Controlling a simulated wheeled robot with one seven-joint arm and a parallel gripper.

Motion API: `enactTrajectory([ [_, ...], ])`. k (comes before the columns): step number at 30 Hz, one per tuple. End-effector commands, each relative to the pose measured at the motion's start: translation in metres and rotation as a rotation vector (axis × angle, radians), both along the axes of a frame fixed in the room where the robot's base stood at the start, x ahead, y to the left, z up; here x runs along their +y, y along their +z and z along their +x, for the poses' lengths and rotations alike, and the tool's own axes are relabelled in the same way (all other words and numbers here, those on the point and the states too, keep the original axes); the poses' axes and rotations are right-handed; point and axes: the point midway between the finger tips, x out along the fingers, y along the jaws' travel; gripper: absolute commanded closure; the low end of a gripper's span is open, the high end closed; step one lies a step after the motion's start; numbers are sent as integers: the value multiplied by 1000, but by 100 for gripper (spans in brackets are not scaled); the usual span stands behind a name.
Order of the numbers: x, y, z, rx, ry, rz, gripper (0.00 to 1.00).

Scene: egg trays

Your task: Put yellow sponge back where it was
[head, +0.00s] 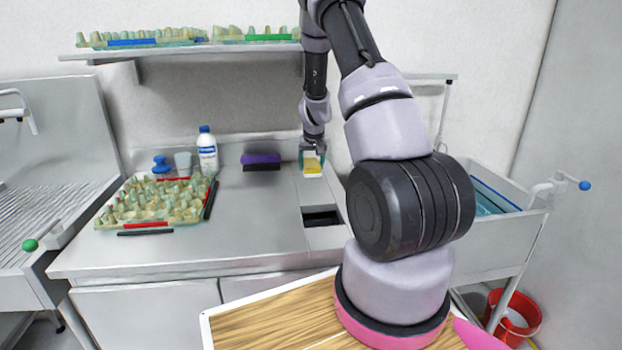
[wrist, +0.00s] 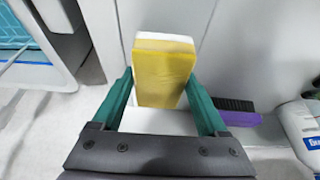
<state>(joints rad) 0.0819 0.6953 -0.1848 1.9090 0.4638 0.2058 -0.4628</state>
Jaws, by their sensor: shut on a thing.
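The yellow sponge (head: 313,167), with a white layer on one side, is in my gripper (head: 312,157) at the back of the steel counter, near the wall. In the wrist view the sponge (wrist: 163,75) sits between the two green fingers of my gripper (wrist: 163,92), which is shut on it. I cannot tell whether the sponge touches the counter.
A purple brush (head: 261,160) lies left of the gripper, beside a white bottle (head: 207,152). An egg tray (head: 105,221) stands at the counter's left. A dark rectangular opening (head: 322,217) is in front of the gripper. The counter's middle is clear.

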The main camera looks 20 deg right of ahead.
Motion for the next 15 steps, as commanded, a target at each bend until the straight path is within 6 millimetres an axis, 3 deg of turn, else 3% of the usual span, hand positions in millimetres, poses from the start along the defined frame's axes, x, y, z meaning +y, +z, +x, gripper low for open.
enactTrajectory([
  [12,0,-45,0,1,-1,1,84],
  [15,1,-48,0,-1,1,0,84],
])
